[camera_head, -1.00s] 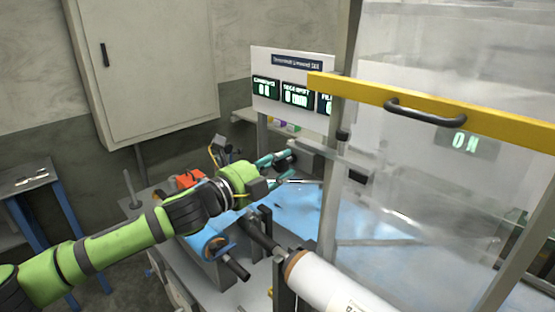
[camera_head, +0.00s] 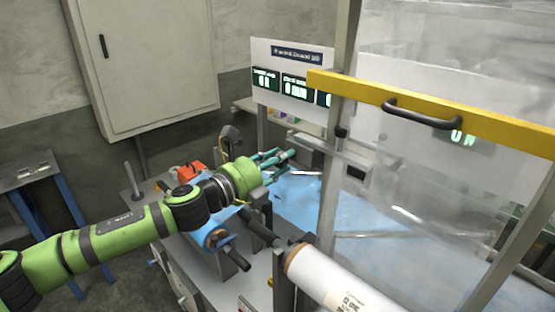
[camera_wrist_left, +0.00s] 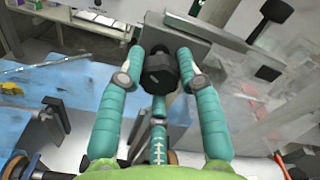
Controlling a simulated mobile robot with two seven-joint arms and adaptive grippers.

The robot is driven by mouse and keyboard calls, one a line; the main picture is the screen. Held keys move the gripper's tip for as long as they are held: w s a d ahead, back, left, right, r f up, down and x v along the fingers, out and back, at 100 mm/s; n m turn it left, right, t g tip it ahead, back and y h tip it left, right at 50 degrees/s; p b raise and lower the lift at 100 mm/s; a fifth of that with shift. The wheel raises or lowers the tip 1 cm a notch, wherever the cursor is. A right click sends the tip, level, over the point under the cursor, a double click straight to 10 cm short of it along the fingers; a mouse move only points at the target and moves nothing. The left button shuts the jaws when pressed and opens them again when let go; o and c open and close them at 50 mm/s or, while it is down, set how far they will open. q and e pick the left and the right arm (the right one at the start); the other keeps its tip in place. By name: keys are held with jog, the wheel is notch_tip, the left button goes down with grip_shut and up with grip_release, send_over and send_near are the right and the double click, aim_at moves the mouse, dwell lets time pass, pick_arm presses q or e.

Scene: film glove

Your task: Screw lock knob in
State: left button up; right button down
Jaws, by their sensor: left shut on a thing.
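The lock knob (camera_wrist_left: 159,72) is a dark, faceted knob at the front of a grey metal block (camera_wrist_left: 178,28) in the left wrist view. My left gripper (camera_wrist_left: 160,78) has teal fingers and is shut on the knob, with a finger on each side and a third below. In the head view my left gripper (camera_head: 284,157) reaches in beside the frame post, and the knob is small and mostly hidden there. The knob's thread is hidden. My right gripper is not in view.
A yellow-edged clear guard (camera_head: 430,104) with a black handle (camera_head: 425,110) stands at the right. A white film roll (camera_head: 330,280) lies in front, and blue film (camera_head: 300,205) spreads below the gripper. A display panel (camera_head: 291,75) stands behind.

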pick_arm(q)
jog(key=shift+s+d+f, duration=0.2)
jog(key=shift+f, duration=0.25)
jog(key=o, duration=1.2)
jog(key=shift+c, duration=0.2)
jog(key=shift+r, duration=0.2)
jog(key=shift+a, duration=0.15)
jog(key=shift+s+a, duration=0.2)
jog(key=shift+a, duration=0.05)
jog(key=v, duration=1.1)
jog(key=shift+s, duration=0.2)
jog(key=shift+r, duration=0.1)
